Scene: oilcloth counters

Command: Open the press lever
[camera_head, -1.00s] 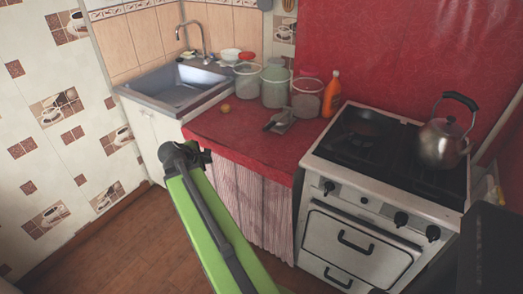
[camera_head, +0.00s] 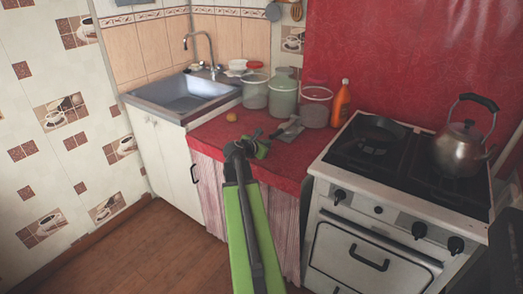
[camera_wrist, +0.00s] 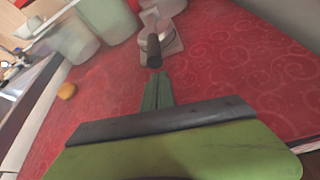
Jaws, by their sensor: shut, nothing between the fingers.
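The press (camera_head: 288,129) is a small light-metal device on the red counter in the head view, partly behind my gripper. In the wrist view, the press (camera_wrist: 172,44) lies at the top centre, and its dark lever handle (camera_wrist: 153,50) points toward me. My gripper (camera_head: 264,146) is over the counter, just short of the press. In the wrist view the fingers of my gripper (camera_wrist: 157,76) are shut and empty, with their tips close below the handle's end. I cannot tell whether they touch it.
Several tubs (camera_head: 284,99) stand behind the press, with an orange bottle (camera_head: 340,104) to their right. A small orange round item (camera_head: 231,117) lies to the left. The stove (camera_head: 395,165) with a kettle (camera_head: 459,150) is on the right. The sink (camera_head: 182,96) is on the left.

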